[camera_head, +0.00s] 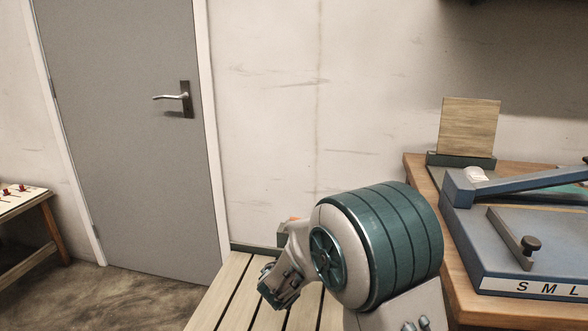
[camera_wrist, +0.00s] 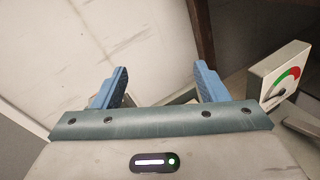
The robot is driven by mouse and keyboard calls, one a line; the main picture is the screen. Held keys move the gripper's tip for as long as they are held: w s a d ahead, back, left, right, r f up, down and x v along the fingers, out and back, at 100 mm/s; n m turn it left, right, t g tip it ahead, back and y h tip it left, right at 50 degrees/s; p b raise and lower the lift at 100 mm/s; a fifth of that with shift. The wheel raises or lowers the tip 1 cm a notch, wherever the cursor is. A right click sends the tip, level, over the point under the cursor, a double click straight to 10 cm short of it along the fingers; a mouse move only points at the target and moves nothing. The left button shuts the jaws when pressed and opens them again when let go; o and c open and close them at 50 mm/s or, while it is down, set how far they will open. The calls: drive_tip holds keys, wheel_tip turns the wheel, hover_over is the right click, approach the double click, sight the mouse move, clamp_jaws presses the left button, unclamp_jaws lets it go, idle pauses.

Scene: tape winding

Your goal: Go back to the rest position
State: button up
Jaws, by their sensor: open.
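My gripper (camera_wrist: 160,80) shows in the wrist view with its two blue fingers spread apart. Nothing is held between them. A pale, scuffed surface lies beyond the fingers. In the head view my cream and teal arm fills the lower middle, above a slatted wooden surface (camera_head: 228,291). I cannot make out the fingers in that view. Part of the slatted surface is hidden behind the arm.
A wooden bench (camera_head: 414,177) at right carries a blue device marked S M L (camera_head: 468,262) and an upright wooden board (camera_head: 468,127). A dial gauge (camera_wrist: 282,76) stands right of the fingers. A grey door (camera_head: 130,120) and small table (camera_head: 30,201) are at left.

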drive_tip(key=s+d+r+m+g+p, duration=1.1)
drive_tip(key=s+d+r+m+p, duration=0.3)
drive_tip(key=s, duration=0.4)
drive_tip(key=s+a+r+m+y+p, duration=0.6)
drive_tip(key=s+r+m+y+p, duration=0.3)
drive_tip(key=s+r+m+p, duration=0.2)
wheel_tip(320, 180, up, 2)
drive_tip(key=shift+s+a+r+m, duration=0.1)
drive_tip(key=shift+s+a+m, duration=0.1)
drive_tip(key=shift+s+m, duration=0.75)
